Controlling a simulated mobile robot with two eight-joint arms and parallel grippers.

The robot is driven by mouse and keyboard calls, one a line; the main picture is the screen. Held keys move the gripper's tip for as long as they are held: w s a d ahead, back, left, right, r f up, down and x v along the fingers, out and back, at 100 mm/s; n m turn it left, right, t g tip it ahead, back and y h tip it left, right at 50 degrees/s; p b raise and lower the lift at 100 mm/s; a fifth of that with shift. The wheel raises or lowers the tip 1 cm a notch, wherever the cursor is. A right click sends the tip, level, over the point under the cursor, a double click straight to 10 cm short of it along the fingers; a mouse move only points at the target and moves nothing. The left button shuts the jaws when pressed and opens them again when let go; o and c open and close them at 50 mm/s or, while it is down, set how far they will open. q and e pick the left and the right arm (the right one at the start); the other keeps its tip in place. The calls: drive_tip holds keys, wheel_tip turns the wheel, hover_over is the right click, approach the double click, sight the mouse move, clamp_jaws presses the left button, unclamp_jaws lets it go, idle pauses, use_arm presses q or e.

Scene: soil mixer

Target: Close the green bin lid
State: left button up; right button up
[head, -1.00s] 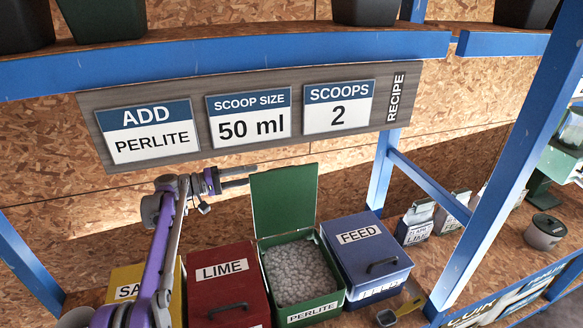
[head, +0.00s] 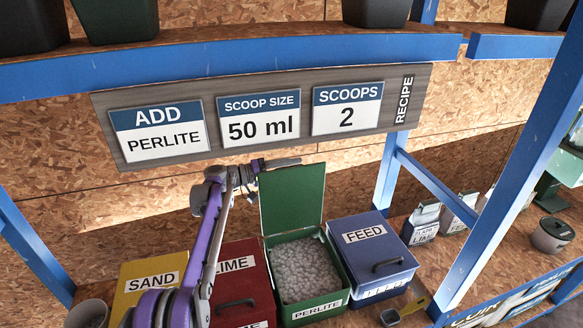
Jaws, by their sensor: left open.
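The green bin (head: 318,313), labelled PERLITE, stands on the bench in the lower middle of the head view, full of white-grey perlite (head: 303,270). Its green lid (head: 294,198) stands open, upright at the bin's back edge. My left gripper (head: 279,164) is open at the top left of the raised lid, its fingers pointing right along the lid's upper edge. I cannot tell whether it touches the lid. My right gripper is not in view.
The yellow SAND bin (head: 133,284) and red LIME bin (head: 252,285) stand left of the green bin, both shut. The blue FEED bin (head: 365,250) is shut on its right. A scoop (head: 405,311) lies in front. A recipe sign (head: 207,157) hangs above.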

use_arm(q)
clamp_jaws()
idle(1.4)
